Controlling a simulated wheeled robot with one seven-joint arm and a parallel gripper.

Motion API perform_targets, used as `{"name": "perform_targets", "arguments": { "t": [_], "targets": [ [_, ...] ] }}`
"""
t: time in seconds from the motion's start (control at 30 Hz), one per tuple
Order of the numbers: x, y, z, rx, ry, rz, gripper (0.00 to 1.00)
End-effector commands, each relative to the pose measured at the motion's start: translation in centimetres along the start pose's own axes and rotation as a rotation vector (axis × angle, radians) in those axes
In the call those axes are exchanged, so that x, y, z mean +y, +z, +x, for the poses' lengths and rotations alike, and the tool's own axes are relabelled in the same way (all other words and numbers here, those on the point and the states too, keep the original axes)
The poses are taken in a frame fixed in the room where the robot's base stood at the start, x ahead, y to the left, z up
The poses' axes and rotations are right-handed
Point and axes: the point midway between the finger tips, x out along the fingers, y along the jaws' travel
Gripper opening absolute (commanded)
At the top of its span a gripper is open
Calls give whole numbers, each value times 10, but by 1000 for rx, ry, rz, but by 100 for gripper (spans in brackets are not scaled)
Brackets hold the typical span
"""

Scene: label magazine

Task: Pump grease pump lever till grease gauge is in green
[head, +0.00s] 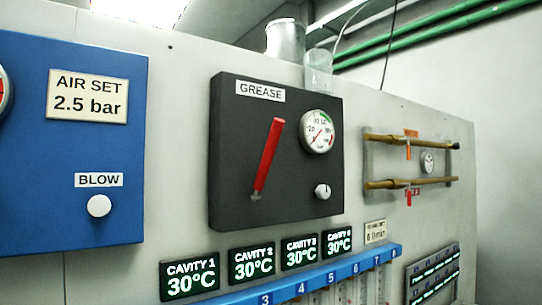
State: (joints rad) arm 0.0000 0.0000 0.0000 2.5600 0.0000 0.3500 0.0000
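The grease pump lever (268,155) is a red bar on a dark grey panel (230,150) labelled GREASE. It stands tilted, with its upper end leaning right and its lower end near a small pivot. The round white grease gauge (318,131) is at the panel's upper right. It has a green band at its top right and red marks; its needle is thin and seems to point to the lower left, away from the green. A small white knob (322,191) sits below the gauge. My gripper is not in view.
A blue panel (70,215) with an AIR SET 2.5 bar label and a white BLOW knob (99,206) is at left. Cavity displays (190,278) and a blue numbered rail (330,276) lie below. Brass pipes (408,183) are at right. The space before the lever looks clear.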

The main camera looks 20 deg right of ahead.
Motion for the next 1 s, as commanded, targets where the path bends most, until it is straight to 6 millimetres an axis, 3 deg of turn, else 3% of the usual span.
{"name": "perform_targets", "arguments": {
  "t": [0.4,0.67,1.0],
  "targets": [
    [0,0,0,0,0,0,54],
    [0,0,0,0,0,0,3],
    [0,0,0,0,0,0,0]
  ]
}}
